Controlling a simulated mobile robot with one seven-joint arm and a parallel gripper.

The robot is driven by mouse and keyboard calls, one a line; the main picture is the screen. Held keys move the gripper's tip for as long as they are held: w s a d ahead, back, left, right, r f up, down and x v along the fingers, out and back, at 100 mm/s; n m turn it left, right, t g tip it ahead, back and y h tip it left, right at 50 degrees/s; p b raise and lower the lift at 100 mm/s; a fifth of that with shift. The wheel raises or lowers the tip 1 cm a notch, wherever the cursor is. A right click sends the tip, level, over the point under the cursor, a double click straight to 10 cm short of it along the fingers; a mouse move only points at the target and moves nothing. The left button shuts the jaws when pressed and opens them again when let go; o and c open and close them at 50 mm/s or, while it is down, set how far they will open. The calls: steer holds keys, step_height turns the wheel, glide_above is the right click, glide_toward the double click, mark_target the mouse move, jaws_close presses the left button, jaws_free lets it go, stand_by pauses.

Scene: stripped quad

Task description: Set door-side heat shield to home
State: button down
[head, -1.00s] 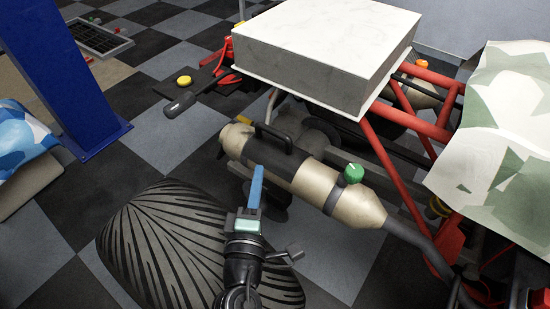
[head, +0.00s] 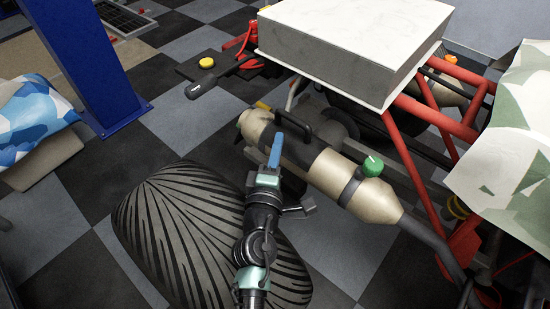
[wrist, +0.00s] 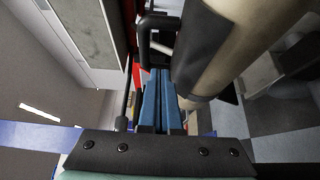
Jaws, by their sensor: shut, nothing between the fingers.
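A tan exhaust canister (head: 362,198) slants along the near side of the red-framed quad. A dark grey sleeve (head: 301,150) with a black loop handle (head: 293,117) wraps around it, looking like a heat shield. A green knob (head: 373,165) sits on a clamp nearer the pipe end. No door shows, so I cannot tell which side is door-side. My gripper (head: 277,140), with blue fingers, is shut and empty beside the sleeve, just short of the handle. In the wrist view, the fingers (wrist: 160,75) point toward the handle (wrist: 146,38), with the sleeve (wrist: 197,50) right of them; contact is unclear.
A white-topped block (head: 355,35) rests above the canister on the red frame (head: 430,112). A camouflage sheet (head: 515,140) covers the right side. A second tan canister (head: 447,93) lies behind. A ribbed dark shell (head: 180,225) lies on the floor below my arm. A blue post (head: 95,70) stands left.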

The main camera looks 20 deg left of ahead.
mark_target(296, 147)
steer(key=w, duration=0.3)
steer(key=shift+w+a, duration=0.1)
steer(key=shift+a, duration=0.2)
steer(key=shift+d+r+p, duration=0.1)
steer(key=shift+d+p, duration=0.6)
steer(key=shift+d, duration=0.55)
steer(key=shift+s+d, duration=0.2)
steer(key=shift+d, duration=0.15)
steer(key=shift+d+p, duration=0.3)
steer(key=shift+d, duration=0.1)
